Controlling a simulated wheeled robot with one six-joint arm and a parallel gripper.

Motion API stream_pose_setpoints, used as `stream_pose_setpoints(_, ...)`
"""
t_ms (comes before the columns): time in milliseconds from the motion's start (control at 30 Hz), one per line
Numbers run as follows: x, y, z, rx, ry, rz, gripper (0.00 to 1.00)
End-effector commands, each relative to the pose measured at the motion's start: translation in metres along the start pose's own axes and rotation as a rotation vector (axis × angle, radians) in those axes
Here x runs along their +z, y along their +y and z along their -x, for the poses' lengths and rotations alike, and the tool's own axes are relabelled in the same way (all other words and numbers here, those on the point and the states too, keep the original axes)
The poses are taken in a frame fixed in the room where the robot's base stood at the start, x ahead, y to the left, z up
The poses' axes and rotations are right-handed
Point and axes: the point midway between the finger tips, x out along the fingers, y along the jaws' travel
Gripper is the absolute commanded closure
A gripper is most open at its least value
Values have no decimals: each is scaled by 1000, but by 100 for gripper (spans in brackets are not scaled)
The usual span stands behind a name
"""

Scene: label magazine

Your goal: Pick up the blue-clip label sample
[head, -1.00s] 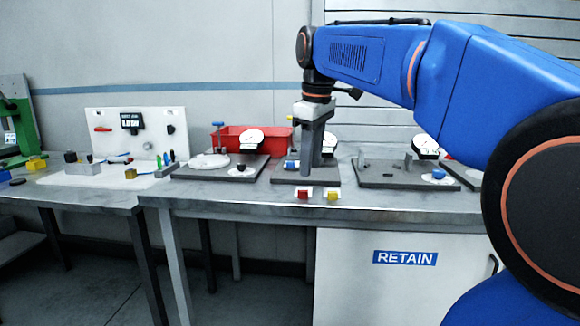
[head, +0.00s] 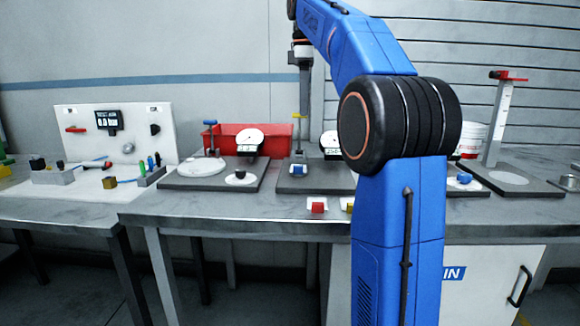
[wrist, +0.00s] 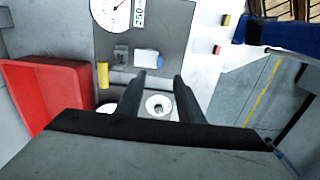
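The blue-clip label sample (head: 298,169) sits on the dark plate of the middle station. In the wrist view it is a small white block with a blue edge (wrist: 147,58), lying just beyond my fingertips. My gripper (wrist: 159,78) is open, with two dark fingers apart and nothing between them. It is high above the station; how far is hard to judge. In the head view my wrist is at the top, in front of or above the grey post, and its fingers are not clearly seen.
A yellow handle (wrist: 102,75) and a dial gauge (wrist: 122,12) stand close to the sample. A red bin (wrist: 52,95) is behind. Red (head: 317,205) and yellow (head: 347,204) clip samples lie at the front edge. A black-clip sample (head: 240,176) is on the left station.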

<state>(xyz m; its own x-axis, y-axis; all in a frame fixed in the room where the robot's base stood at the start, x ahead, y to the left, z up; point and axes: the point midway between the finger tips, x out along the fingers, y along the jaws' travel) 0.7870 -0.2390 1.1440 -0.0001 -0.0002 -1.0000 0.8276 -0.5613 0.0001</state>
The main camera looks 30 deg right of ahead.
Motion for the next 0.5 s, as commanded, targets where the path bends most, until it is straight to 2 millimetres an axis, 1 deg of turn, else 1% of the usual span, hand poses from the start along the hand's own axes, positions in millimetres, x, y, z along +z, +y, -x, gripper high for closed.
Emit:
stream_pose_setpoints(67,0,0,-4,-2,0,2,66)
stream_pose_setpoints(167,0,-1,-15,-2,-1,2,66)
stream_pose_setpoints(500,0,-1,-75,-4,-1,1,66)
